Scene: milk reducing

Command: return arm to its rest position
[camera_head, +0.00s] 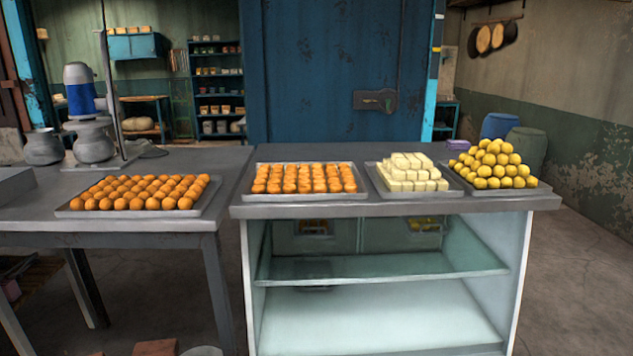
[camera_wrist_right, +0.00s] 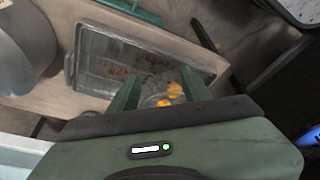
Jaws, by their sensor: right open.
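My right gripper (camera_wrist_right: 159,80) shows in the right wrist view with its two green fingers apart. A greyish shape with orange-yellow bits (camera_wrist_right: 174,92) shows between and beyond the fingers; I cannot tell what it is or whether they touch it. Beyond the fingertips lies a shallow metal tray (camera_wrist_right: 88,75) with small brown-orange bits in it, on a pale brown surface (camera_wrist_right: 45,102). Neither gripper shows in the head view, and my left arm is in no view.
In the head view, a grey table (camera_head: 120,240) bears a tray of orange balls (camera_head: 140,192). The glass-sided counter (camera_head: 390,211) bears trays of orange sweets (camera_head: 305,178), white blocks (camera_head: 410,172) and yellow balls (camera_head: 493,165). A large metal vessel (camera_wrist_right: 20,45) stands at the wrist view's left.

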